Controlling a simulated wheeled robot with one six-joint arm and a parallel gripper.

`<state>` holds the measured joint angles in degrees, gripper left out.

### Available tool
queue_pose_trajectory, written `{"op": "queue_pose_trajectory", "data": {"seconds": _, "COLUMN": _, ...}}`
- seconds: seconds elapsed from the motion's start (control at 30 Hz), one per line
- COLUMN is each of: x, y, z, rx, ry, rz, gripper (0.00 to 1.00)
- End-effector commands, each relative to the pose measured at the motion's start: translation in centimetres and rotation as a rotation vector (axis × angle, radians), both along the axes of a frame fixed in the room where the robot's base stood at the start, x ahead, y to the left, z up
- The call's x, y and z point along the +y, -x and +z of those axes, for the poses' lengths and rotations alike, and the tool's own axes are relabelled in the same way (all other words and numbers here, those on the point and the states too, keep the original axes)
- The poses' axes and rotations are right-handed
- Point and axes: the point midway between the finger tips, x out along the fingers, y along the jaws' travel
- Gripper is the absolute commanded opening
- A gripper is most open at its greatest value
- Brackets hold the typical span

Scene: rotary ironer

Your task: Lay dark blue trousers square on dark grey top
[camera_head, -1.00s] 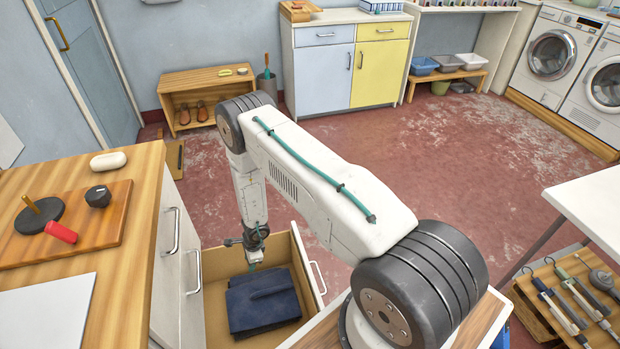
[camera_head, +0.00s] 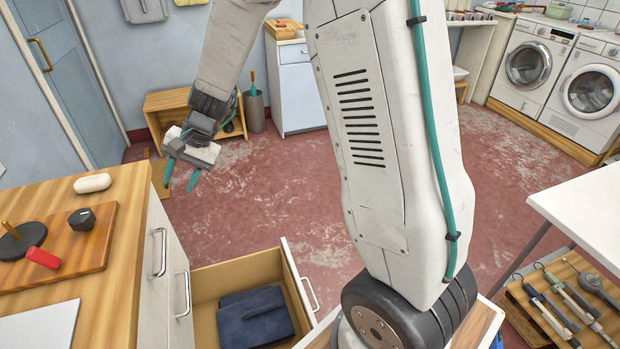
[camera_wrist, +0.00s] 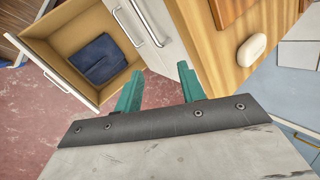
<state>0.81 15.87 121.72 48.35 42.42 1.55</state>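The dark blue trousers (camera_head: 254,318) lie folded in the open wooden drawer (camera_head: 238,272), low in the head view. They also show in the wrist view (camera_wrist: 98,60), upper left, inside the drawer. My gripper (camera_head: 180,180) is raised well above and beyond the drawer, left of centre. Its two teal fingers are apart with nothing between them, as the wrist view (camera_wrist: 158,88) also shows. A light grey flat panel (camera_head: 40,328) lies on the wooden counter at lower left. I cannot make out a dark grey top for certain.
The counter (camera_head: 125,235) holds a wooden board (camera_head: 95,255) with a red-handled item and black knobs, and a white oval object (camera_head: 92,183). A white table (camera_head: 590,205) and a tool rack (camera_head: 555,300) stand at right. Open red floor (camera_head: 300,215) lies beyond the drawer.

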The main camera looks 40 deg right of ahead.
Motion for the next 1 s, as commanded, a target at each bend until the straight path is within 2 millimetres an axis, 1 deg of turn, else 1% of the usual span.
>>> {"op": "queue_pose_trajectory", "data": {"seconds": 0.03, "x": -0.1, "y": 1.6, "z": 2.1, "rx": -0.023, "ry": 0.018, "rz": 0.046, "gripper": 0.40}}
{"op": "queue_pose_trajectory", "data": {"seconds": 0.1, "x": -0.3, "y": 4.0, "z": 4.4, "rx": -0.043, "ry": 0.046, "rz": 0.113, "gripper": 0.40}}
{"op": "queue_pose_trajectory", "data": {"seconds": 0.17, "x": -0.6, "y": 6.1, "z": 6.1, "rx": -0.057, "ry": 0.073, "rz": 0.167, "gripper": 0.40}}
{"op": "queue_pose_trajectory", "data": {"seconds": 0.2, "x": -0.8, "y": 7.6, "z": 7.1, "rx": -0.068, "ry": 0.094, "rz": 0.203, "gripper": 0.40}}
{"op": "queue_pose_trajectory", "data": {"seconds": 0.27, "x": -1.2, "y": 9.8, "z": 8.5, "rx": -0.080, "ry": 0.127, "rz": 0.253, "gripper": 0.40}}
{"op": "queue_pose_trajectory", "data": {"seconds": 0.3, "x": -1.5, "y": 11.3, "z": 9.4, "rx": -0.087, "ry": 0.150, "rz": 0.287, "gripper": 0.40}}
{"op": "queue_pose_trajectory", "data": {"seconds": 0.37, "x": -2.0, "y": 13.6, "z": 10.5, "rx": -0.098, "ry": 0.187, "rz": 0.334, "gripper": 0.40}}
{"op": "queue_pose_trajectory", "data": {"seconds": 0.4, "x": -2.4, "y": 15.1, "z": 11.2, "rx": -0.103, "ry": 0.213, "rz": 0.365, "gripper": 0.40}}
{"op": "queue_pose_trajectory", "data": {"seconds": 0.57, "x": -4.3, "y": 21.2, "z": 13.1, "rx": -0.121, "ry": 0.327, "rz": 0.473, "gripper": 0.40}}
{"op": "queue_pose_trajectory", "data": {"seconds": 0.6, "x": -4.9, "y": 22.7, "z": 13.4, "rx": -0.122, "ry": 0.358, "rz": 0.496, "gripper": 0.40}}
{"op": "queue_pose_trajectory", "data": {"seconds": 0.7, "x": -6.3, "y": 26.2, "z": 14.0, "rx": -0.125, "ry": 0.437, "rz": 0.548, "gripper": 0.40}}
{"op": "queue_pose_trajectory", "data": {"seconds": 0.8, "x": -7.6, "y": 29.1, "z": 14.1, "rx": -0.123, "ry": 0.507, "rz": 0.585, "gripper": 0.40}}
{"op": "queue_pose_trajectory", "data": {"seconds": 0.9, "x": -8.7, "y": 31.1, "z": 14.1, "rx": -0.118, "ry": 0.562, "rz": 0.609, "gripper": 0.40}}
{"op": "queue_pose_trajectory", "data": {"seconds": 1.0, "x": -9.4, "y": 32.4, "z": 14.1, "rx": -0.114, "ry": 0.595, "rz": 0.622, "gripper": 0.40}}
